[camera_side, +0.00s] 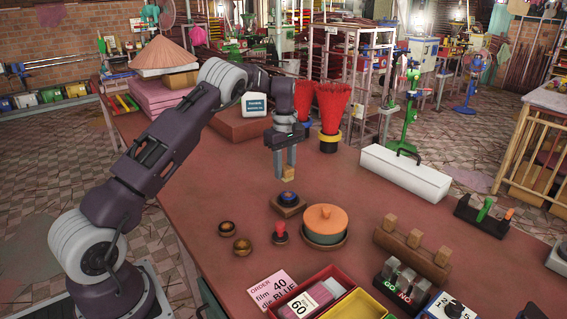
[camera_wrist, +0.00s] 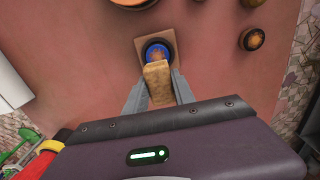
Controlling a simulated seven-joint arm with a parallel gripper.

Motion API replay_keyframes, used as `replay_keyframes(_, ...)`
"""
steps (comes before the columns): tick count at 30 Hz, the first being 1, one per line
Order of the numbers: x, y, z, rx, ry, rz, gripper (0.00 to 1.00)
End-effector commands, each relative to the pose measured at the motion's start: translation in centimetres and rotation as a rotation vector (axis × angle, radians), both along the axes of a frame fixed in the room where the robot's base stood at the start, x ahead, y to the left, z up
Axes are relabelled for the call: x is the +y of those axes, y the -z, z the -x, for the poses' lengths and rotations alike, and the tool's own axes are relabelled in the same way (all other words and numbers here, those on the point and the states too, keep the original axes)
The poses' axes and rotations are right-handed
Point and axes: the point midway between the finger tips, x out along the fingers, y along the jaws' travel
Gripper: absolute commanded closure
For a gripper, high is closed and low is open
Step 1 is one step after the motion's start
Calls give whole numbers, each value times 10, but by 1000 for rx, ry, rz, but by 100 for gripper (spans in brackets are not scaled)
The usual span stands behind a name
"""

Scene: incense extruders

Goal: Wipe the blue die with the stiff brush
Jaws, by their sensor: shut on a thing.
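My gripper (camera_side: 286,172) is shut on a small tan wooden block, which I take to be the stiff brush (camera_side: 288,174). In the wrist view my gripper (camera_wrist: 159,90) has the brush (camera_wrist: 158,78) between its two grey fingers. The blue die (camera_side: 289,197) sits on a square brown base (camera_side: 289,209), below the held brush. In the wrist view the blue die (camera_wrist: 157,50) shows just beyond the brush's end, with its brown centre visible. The brush appears above the die in the side view. Its bristles cannot be made out, and contact is not seen.
A pot with an orange lid (camera_side: 325,219) stands right of the die. Two small brown round dies (camera_side: 227,228) and a red-knobbed tool (camera_side: 280,233) lie nearer. A wooden rack (camera_side: 412,250), white toolbox (camera_side: 405,175) and red incense bundles (camera_side: 332,105) surround free tabletop.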

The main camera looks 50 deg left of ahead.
Motion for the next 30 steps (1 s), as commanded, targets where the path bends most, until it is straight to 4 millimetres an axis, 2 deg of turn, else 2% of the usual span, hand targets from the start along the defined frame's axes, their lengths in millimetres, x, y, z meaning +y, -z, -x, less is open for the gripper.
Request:
replay_keyframes(13, 0, 41, 0, 1, 0, 0, 100)
replay_keyframes(16, -2, 57, 0, 2, 1, 2, 100)
replay_keyframes(29, -42, 55, 0, 2, 2, 2, 100)
replay_keyframes(30, -36, 56, 0, 1, -1, 1, 100)
